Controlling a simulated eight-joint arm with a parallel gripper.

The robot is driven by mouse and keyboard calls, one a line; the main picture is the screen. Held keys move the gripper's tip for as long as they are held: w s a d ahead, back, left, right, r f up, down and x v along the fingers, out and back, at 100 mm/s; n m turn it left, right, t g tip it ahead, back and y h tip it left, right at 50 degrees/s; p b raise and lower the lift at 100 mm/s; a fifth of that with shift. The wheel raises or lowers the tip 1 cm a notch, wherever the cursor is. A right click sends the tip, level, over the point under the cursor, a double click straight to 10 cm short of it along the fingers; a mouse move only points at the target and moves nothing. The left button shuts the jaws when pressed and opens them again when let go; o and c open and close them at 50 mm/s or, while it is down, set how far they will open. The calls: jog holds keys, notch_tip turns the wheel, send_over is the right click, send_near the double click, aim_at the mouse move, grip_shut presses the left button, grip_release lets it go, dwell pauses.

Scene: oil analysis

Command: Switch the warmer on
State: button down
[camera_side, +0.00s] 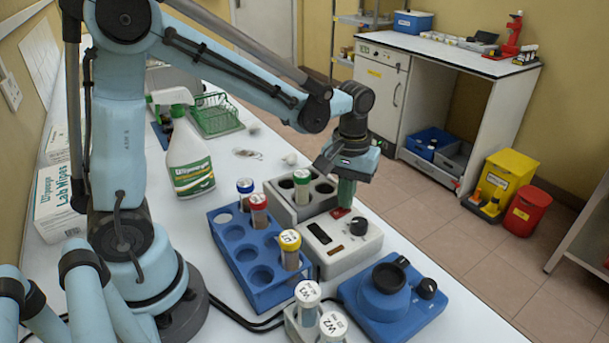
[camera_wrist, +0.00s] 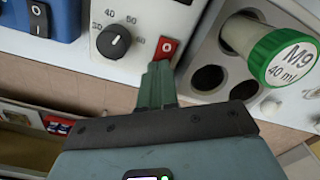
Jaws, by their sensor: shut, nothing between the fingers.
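The warmer is a pale grey box (camera_side: 338,262) with a display, a black dial (camera_side: 359,226) and a block of wells (camera_side: 325,188) behind. In the wrist view its black dial (camera_wrist: 113,41) stands left of a small red rocker switch (camera_wrist: 167,47) marked O. The red switch also shows in the side view (camera_side: 340,213). My gripper (camera_side: 345,203) points down over the switch, its green fingers shut and empty. In the wrist view the fingertips (camera_wrist: 159,66) are right at the switch's near edge and hide part of it; I cannot tell whether they touch it.
A green-capped tube marked M9 (camera_wrist: 275,50) stands in a well close right of my fingers. A blue rack (camera_side: 233,258) with capped tubes is left of the warmer. A blue device (camera_side: 385,302) and white-capped vials (camera_side: 308,294) stand in front. The bench edge is close on the right.

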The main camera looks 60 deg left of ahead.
jog(key=shift+f, duration=0.35)
jog(key=shift+r, duration=3.5)
